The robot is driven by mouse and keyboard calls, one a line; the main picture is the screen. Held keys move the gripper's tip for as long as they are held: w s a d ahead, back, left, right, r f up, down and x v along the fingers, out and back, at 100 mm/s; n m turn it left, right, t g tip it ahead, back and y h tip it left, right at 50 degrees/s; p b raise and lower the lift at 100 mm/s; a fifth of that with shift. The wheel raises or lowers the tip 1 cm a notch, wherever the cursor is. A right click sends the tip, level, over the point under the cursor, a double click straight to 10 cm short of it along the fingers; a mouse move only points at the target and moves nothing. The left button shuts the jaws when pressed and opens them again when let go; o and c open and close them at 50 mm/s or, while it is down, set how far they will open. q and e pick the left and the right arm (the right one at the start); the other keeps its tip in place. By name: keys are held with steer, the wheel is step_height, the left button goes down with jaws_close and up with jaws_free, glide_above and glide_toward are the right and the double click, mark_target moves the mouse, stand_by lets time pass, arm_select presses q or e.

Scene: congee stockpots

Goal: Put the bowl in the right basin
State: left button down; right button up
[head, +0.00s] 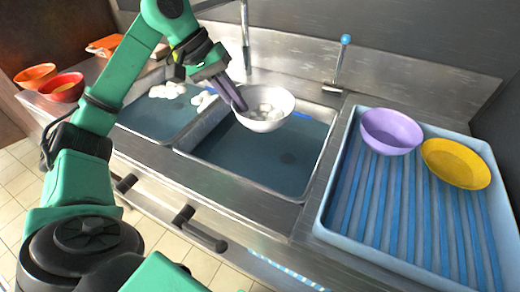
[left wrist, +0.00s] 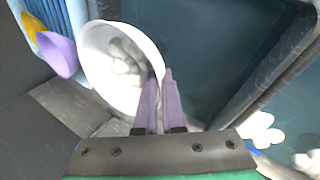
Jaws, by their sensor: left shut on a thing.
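A white bowl (head: 264,108) is held in the air above the right basin (head: 235,160), over its back part. My left gripper (head: 240,103) is shut on the bowl's rim at its left side. In the left wrist view the two purple fingers (left wrist: 160,92) pinch the rim of the bowl (left wrist: 112,60), and the bowl's inside faces the camera, with pale shapes that could be reflections. The right basin holds bluish water or has a blue floor; I cannot tell which. My right gripper is out of view.
The left basin (head: 150,122) has white lumpy things (head: 168,90) at its back. A blue ribbed tray (head: 385,215) at the right holds a purple bowl (head: 391,131) and a yellow bowl (head: 456,163). Red and orange bowls (head: 62,87) stand far left. A blue-knobbed lever (head: 340,65) rises behind the right basin.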

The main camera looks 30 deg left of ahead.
arm_select(q)
steer(key=f+b, duration=0.1)
steer(key=f, duration=0.5)
steer(key=f+b, duration=0.1)
steer(key=f, duration=0.4)
steer(key=f+b, duration=0.1)
steer(key=f, duration=0.5)
steer(key=shift+s+f, duration=0.3)
steer(key=shift+s, duration=0.1)
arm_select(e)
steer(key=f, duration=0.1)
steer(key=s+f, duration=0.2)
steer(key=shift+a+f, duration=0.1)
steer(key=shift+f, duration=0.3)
arm_select(q)
steer(key=shift+f, duration=0.1)
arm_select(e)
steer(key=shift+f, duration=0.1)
arm_select(q)
steer(key=shift+f, duration=0.1)
steer(key=c, duration=1)
jaws_free()
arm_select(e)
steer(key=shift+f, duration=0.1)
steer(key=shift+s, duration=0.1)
